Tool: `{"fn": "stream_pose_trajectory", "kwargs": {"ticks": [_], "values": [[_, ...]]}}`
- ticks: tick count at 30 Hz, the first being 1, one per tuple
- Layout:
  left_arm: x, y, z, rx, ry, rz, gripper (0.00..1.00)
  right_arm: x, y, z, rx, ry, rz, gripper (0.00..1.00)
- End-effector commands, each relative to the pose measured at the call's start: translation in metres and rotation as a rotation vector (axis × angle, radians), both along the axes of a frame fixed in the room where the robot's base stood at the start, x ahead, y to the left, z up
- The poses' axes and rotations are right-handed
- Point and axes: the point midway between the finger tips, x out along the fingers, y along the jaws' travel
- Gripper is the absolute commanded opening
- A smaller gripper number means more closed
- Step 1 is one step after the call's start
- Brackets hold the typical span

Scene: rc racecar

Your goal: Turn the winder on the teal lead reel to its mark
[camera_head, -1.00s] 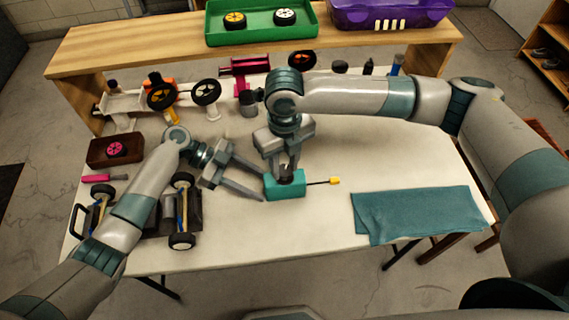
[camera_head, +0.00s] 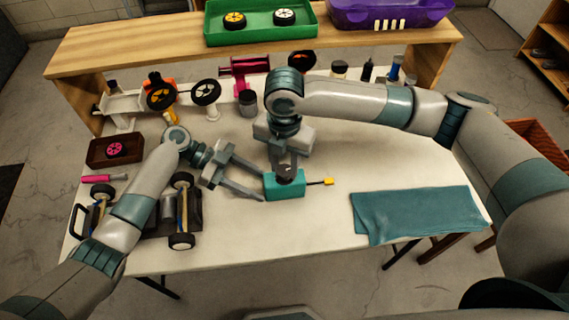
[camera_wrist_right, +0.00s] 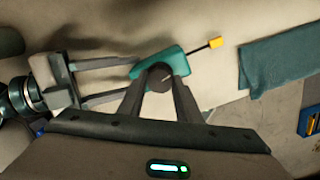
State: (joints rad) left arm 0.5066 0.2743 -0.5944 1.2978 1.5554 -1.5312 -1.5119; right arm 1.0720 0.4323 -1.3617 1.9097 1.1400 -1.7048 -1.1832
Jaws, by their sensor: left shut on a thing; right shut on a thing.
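The teal lead reel (camera_head: 284,187) is a small box on the white table; it also shows in the right wrist view (camera_wrist_right: 178,62). A short dark lead with a yellow end (camera_head: 328,182) comes out of its right side. My left gripper (camera_head: 264,188) is shut on the reel's body from the left. My right gripper (camera_wrist_right: 160,80) points down from above and is shut on the dark round winder (camera_wrist_right: 159,76) on top of the reel. A thin pale line shows on the winder's top. I cannot make out the mark.
A folded teal cloth (camera_head: 418,213) lies to the right of the reel. A car chassis with wheels (camera_head: 181,212) lies at the left, below a pink-handled tool (camera_head: 97,178) and a brown box (camera_head: 115,150). Bare table lies in front of the reel.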

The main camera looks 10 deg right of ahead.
Motion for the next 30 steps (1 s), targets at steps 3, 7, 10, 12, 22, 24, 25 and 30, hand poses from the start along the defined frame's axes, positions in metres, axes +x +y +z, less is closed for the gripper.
{"fn": "stream_pose_trajectory", "kwargs": {"ticks": [3, 7, 10, 12, 22, 24, 25, 30], "values": [[-0.0009, -0.0015, -0.0004, -0.001, 0.001, -0.001, 0.24, 0.0000, 0.0030, 0.0007, 0.008, -0.002, -0.109, 0.09], [-0.0010, -0.0018, -0.0003, -0.001, 0.000, -0.002, 0.24, -0.0002, 0.0032, 0.0007, 0.008, -0.001, -0.232, 0.09], [-0.0011, -0.0019, -0.0003, -0.002, 0.001, -0.002, 0.24, -0.0001, 0.0034, 0.0010, 0.009, -0.001, -0.327, 0.09], [-0.0011, -0.0021, -0.0003, -0.002, 0.001, -0.002, 0.24, -0.0003, 0.0036, 0.0008, 0.010, 0.000, -0.393, 0.09], [-0.0015, -0.0028, -0.0002, -0.003, 0.001, -0.004, 0.24, -0.0001, 0.0042, 0.0009, 0.011, 0.001, -0.707, 0.09], [-0.0016, -0.0030, -0.0001, -0.003, 0.001, -0.004, 0.24, -0.0002, 0.0042, 0.0008, 0.012, 0.001, -0.773, 0.09], [-0.0017, -0.0030, -0.0002, -0.003, 0.001, -0.004, 0.24, -0.0003, 0.0042, 0.0008, 0.011, 0.002, -0.802, 0.09], [-0.0019, -0.0034, -0.0001, -0.004, 0.001, -0.004, 0.24, 0.0002, 0.0045, 0.0010, 0.013, 0.001, -0.963, 0.09]]}}
